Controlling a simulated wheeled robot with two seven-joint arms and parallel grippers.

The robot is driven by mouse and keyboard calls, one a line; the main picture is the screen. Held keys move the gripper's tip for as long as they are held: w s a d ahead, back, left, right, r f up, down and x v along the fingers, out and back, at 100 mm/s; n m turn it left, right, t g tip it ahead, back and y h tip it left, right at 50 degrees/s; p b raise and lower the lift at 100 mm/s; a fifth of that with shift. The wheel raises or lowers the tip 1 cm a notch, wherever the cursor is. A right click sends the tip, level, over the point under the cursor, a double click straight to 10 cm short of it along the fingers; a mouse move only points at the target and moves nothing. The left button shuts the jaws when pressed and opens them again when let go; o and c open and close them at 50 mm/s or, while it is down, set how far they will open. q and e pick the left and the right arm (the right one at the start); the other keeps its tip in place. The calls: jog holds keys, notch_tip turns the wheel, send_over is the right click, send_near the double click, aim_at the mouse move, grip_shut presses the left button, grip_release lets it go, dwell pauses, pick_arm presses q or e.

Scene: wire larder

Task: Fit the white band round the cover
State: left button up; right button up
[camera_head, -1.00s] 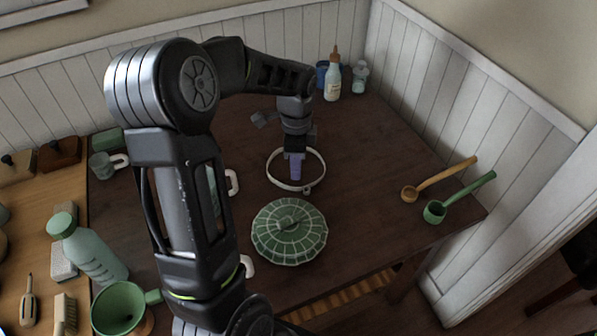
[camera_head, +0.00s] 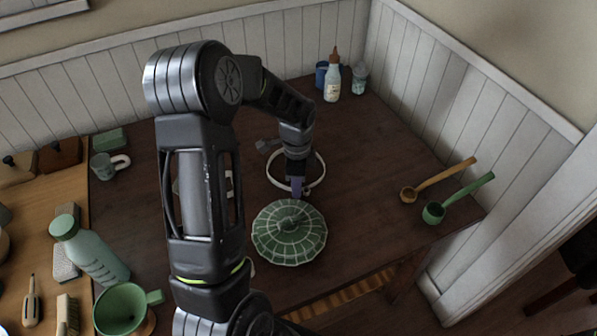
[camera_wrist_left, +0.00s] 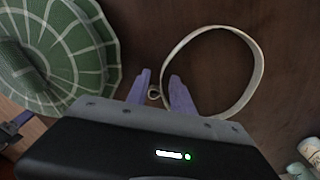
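The white band (camera_head: 325,170) is a thin round hoop lying on the dark table, just behind the cover. The cover (camera_head: 289,238) is a green, ribbed dome with a knob. My left gripper (camera_head: 297,193) is low at the band's near edge, close to the cover's far rim. In the left wrist view its lilac fingers (camera_wrist_left: 160,78) are apart, with the band's small loop (camera_wrist_left: 154,92) in the gap between them. The band (camera_wrist_left: 258,78) extends right and the cover (camera_wrist_left: 88,50) is at upper left. A dark part with a lilac tip at the left edge may be my right gripper.
A yellow ladle (camera_head: 440,180) and a green ladle (camera_head: 460,195) lie at the right. A bottle (camera_head: 332,85) stands at the back by the wall. A green funnel (camera_head: 120,308) and a pale green bottle (camera_head: 95,255) are at the left. The table right of the band is clear.

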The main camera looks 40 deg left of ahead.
pick_arm(q)
jog(key=shift+f, duration=0.25)
jog(key=shift+c, duration=0.2)
grip_shut()
dwell(0.3)
dwell(0.3)
